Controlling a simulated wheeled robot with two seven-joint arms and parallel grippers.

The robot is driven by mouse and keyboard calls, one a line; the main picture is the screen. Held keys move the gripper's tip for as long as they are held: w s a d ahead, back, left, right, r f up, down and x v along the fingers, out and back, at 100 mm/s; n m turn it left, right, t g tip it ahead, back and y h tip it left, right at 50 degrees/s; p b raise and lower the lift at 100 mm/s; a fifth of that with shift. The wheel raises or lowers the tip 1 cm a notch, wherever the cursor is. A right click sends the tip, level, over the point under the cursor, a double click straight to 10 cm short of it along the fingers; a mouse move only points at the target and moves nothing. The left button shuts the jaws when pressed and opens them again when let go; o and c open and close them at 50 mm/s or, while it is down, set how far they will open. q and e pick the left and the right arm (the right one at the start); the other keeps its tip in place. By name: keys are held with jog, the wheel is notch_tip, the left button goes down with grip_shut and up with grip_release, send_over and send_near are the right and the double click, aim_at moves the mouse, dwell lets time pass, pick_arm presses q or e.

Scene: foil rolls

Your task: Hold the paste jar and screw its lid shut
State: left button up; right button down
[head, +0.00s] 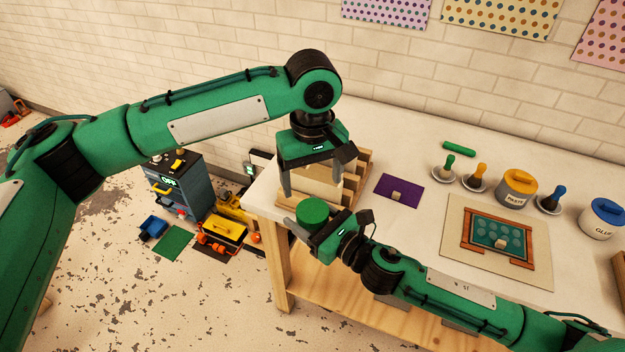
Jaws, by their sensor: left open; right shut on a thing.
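My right gripper (312,226) is shut on a short green cylinder (313,209) with a flat round top, held upright near the table's left front edge. I cannot tell whether it is a jar, a lid or both; its lower part is partly hidden by the gripper. My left gripper (313,193) is open and points down just above the green cylinder, its fingers to either side. I see no contact between them.
A wooden rack (352,175) stands close behind my grippers. A purple card (399,191), several dishes with coloured-handled tools, a framed stencil board (502,240) and a GLUE jar (601,220) are on the white table (405,155). A tool cabinet (178,190) stands left of it.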

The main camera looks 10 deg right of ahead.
aim_at(312, 210)
pick_arm(q)
jog(key=shift+f, duration=0.1)
jog(key=shift+f, duration=3.9)
jog(key=c, duration=1)
jog(key=shift+m, duration=1.8)
jog(key=o, duration=1.1)
jog(key=shift+c, duration=0.2)
